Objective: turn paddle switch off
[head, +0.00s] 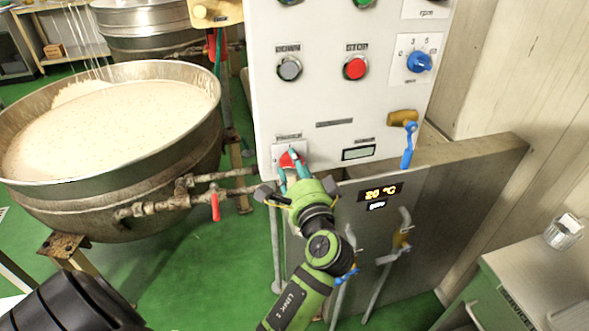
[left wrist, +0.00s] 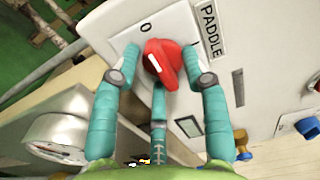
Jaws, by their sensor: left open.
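The paddle switch is a red rotary knob (left wrist: 168,68) with a white mark, on a white plate labelled PADDLE. A 0 is printed beside it, with another mark on its other side; I cannot tell for sure which the knob points to. In the head view the knob (head: 289,157) sits at the lower left of the white control panel (head: 320,98). My left gripper (head: 290,168) is at the knob. In the left wrist view its teal fingers (left wrist: 160,62) are open, one on either side of the knob; contact is unclear. My right gripper is not in view.
A large kettle (head: 165,158) of pale mass stands left, with a red-handled valve (head: 215,206). The panel has a grey button (head: 289,68), a red button (head: 355,68) and a blue knob (head: 419,62). Blue-handled valves (head: 408,145) lie right of the gripper. A gauge (left wrist: 62,138) shows lower left.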

